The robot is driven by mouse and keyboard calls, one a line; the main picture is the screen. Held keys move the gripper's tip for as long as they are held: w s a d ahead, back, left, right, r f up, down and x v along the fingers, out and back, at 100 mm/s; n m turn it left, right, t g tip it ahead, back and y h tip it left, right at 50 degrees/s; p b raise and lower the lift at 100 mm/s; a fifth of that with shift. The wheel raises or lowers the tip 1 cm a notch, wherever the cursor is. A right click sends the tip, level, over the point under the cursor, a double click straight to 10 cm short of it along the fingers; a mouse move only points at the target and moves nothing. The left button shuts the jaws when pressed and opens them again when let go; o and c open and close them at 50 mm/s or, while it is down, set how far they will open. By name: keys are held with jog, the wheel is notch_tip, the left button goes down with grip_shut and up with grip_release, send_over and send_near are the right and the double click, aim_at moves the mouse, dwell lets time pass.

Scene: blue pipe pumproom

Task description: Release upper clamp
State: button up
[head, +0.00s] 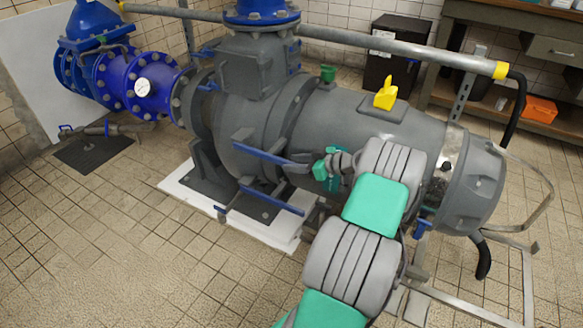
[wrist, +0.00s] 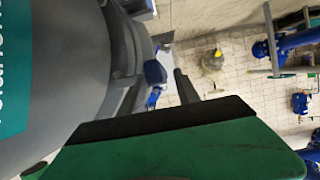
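Two blue bars stick out from the side of the grey pump (head: 240,130) in the head view: an upper blue bar (head: 268,154) and a lower blue bar (head: 272,201). I cannot tell for sure which blue part is the upper clamp. My gripper (head: 322,170), green and grey, is beside the pump body, close to the right end of the upper bar. I cannot tell whether they touch. In the wrist view a green block with a black edge (wrist: 165,120) fills the lower part, and a small blue part (wrist: 154,72) shows beyond it.
A grey pipe (head: 400,46) with a yellow end runs behind the pump. A metal frame (head: 527,255) and black hose (head: 483,260) are at the right. Blue pipework (head: 125,80) stands at the left. The tiled floor (head: 120,240) at front left is clear.

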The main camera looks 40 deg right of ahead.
jog(key=shift+w+a+f, duration=0.2)
jog(key=shift+w+f, duration=0.05)
jog(key=shift+w, duration=0.35)
jog(key=shift+c, duration=0.5)
grip_shut()
dwell(0.5)
